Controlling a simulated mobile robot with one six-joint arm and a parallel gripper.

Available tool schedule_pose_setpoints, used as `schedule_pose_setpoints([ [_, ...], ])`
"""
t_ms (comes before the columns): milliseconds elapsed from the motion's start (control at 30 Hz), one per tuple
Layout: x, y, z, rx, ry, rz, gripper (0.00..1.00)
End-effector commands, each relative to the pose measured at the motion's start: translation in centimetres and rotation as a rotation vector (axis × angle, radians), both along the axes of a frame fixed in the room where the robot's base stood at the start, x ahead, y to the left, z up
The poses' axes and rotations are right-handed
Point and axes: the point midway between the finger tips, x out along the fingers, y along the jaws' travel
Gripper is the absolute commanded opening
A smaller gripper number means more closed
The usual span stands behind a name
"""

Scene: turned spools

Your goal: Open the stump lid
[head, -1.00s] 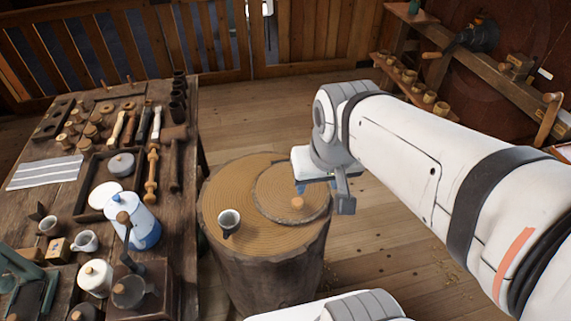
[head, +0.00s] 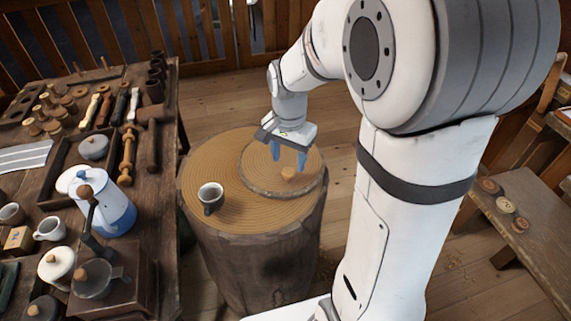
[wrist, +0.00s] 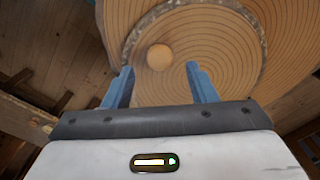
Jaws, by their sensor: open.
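The stump (head: 250,240) stands on the floor beside the workbench. Its round, bark-edged lid (head: 262,178) lies flat at the right of the stump top, with a small round wooden knob (head: 288,173). The lid also shows in the wrist view (wrist: 215,60), with the knob (wrist: 159,57) ahead of and between the finger lines. My gripper (head: 289,160) is open and empty, its blue fingers pointing down just above and behind the knob. In the wrist view the fingers (wrist: 160,85) stand wide apart and do not touch the knob.
A small dark-handled cup (head: 211,197) stands on the stump top, left of the lid. The workbench (head: 150,190) at left is crowded with a blue-and-white pot (head: 108,207), a grinder (head: 100,280) and tools. A low bench (head: 525,215) stands at right.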

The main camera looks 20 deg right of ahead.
Motion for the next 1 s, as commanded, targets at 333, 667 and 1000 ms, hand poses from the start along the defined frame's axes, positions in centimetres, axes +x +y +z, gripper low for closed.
schedule_pose_setpoints([
  [333, 0.0, 0.0, -3.6, 0.0, 0.0, 0.003, 0.52],
  [667, 0.0, 0.1, -3.7, 0.0, 0.0, 0.004, 0.45],
  [1000, 0.0, 0.1, -3.7, 0.0, 0.0, 0.004, 0.17],
])
